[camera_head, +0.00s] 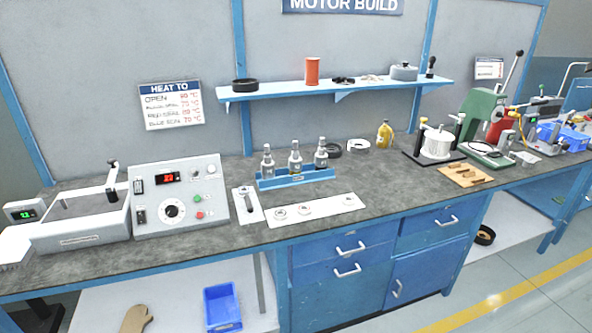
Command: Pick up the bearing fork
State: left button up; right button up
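Nothing is seen touching either piece.
The control box (180,196) stands left of the slender tool. A blue rack (296,179) with bottles is behind a white mat (314,209) with rings. Presses (490,125) stand at the right. The bench's front strip (210,258) is clear.

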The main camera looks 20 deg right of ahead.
aim_at(247, 200)
jog(key=z, duration=1.85)
jog(key=i, duration=1.75)
jog(key=u, duration=3.65)
